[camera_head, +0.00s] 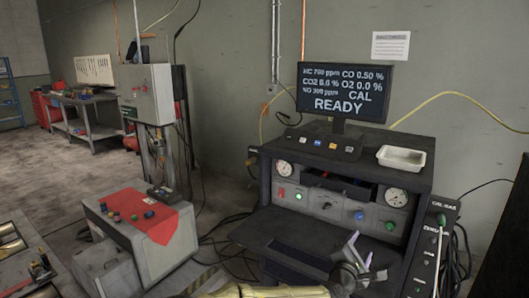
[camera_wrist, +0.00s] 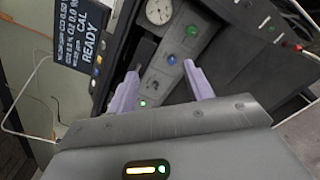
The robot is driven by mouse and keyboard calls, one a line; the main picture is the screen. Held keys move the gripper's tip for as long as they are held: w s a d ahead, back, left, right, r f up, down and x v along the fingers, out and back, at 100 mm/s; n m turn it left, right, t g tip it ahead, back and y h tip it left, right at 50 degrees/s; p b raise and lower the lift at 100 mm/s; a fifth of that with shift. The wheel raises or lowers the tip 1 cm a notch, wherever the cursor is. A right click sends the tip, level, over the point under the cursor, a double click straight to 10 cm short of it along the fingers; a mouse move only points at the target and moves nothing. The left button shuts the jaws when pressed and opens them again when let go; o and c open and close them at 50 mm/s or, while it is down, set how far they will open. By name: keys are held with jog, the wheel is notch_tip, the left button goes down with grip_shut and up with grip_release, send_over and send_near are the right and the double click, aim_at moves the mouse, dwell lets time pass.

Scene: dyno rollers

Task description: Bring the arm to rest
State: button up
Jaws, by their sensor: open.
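My gripper (camera_head: 363,250) is in front of the dark console (camera_head: 292,229) in the head view, low and right of centre. Its two pale purple fingers are spread apart, with nothing between them. In the wrist view the open gripper (camera_wrist: 161,70) points towards the console's sloped panel (camera_wrist: 168,63), which carries a gauge, a blue knob and a green light. I cannot tell how far the fingertips are from the panel; no contact shows. My gripper hides part of the console's lower right front in the head view.
A monitor (camera_head: 343,92) reading READY stands on the console, with a white tray (camera_head: 401,157) to its right. A CAL-GAS unit (camera_head: 432,248) adjoins the console's right side. A grey cabinet (camera_head: 139,245) with a red cloth stands left. Cables lie on the floor between.

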jog(key=s+d+f+m+g+b, duration=0.1)
jog(key=s+d+f+m+g, duration=0.15)
jog(key=f, duration=0.35)
jog(key=s+d+f+m+g+y+b, duration=0.1)
jog(key=s+d+f+m+g, duration=0.15)
jog(key=s+f+m, duration=0.2)
jog(key=s+d+f+m+g+b, duration=0.1)
jog(key=s+f+m+g, duration=0.2)
jog(key=f, duration=0.4)
jog(key=s+a+f+m+g+y+b, duration=0.35)
jog(key=s+a+f+m+y, duration=0.25)
jog(key=a, duration=0.2)
jog(key=s+a+r+m+y+b, duration=0.3)
jog(key=s+a+r, duration=0.3)
jog(key=s+a, duration=0.3)
notch_tip(320, 180, up, 20)
jog(key=p, duration=2)
jog(key=shift+w, duration=0.35)
